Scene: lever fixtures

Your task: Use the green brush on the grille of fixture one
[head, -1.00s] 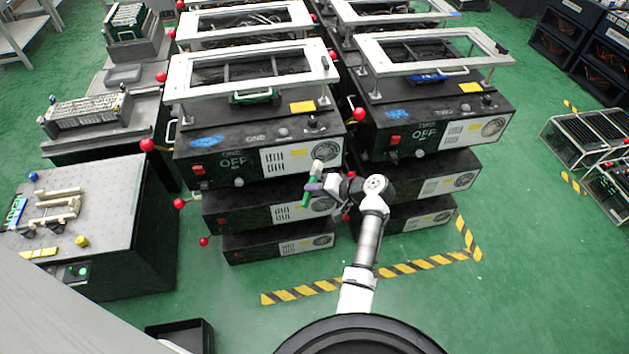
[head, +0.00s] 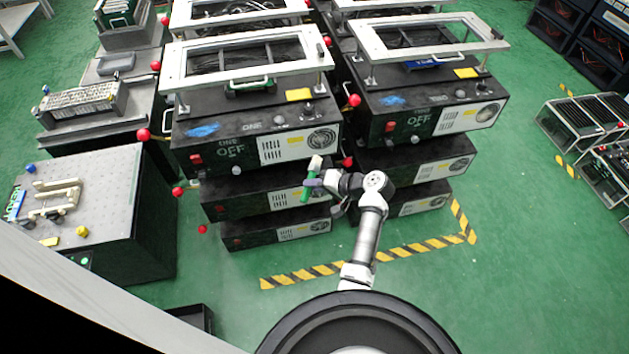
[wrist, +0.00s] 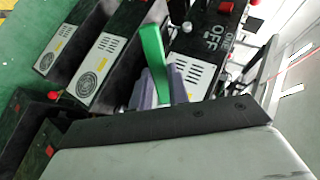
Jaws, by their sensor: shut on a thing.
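The green brush (head: 308,194) is held upright in my gripper (head: 314,183), with its pale head up. In the wrist view the green brush (wrist: 153,55) stands between the purple fingers of my gripper (wrist: 153,88), which are shut on it. Fixture one (head: 225,133) is the dark box at front left, marked ONE and OFF. Its grille (head: 322,140) is a round vent on a white panel, with slots beside it. The brush head shows just below the grille in the head view; I see no clear contact. The brush's lower tip and its bristles are hard to make out.
Fixture two (head: 425,115) stands to the right, also marked OFF. White frames with handles sit above both. Red knobs (head: 354,101) stick out between the fixtures. A grey bench (head: 110,190) stands at left. Striped tape (head: 390,254) crosses open green floor in front.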

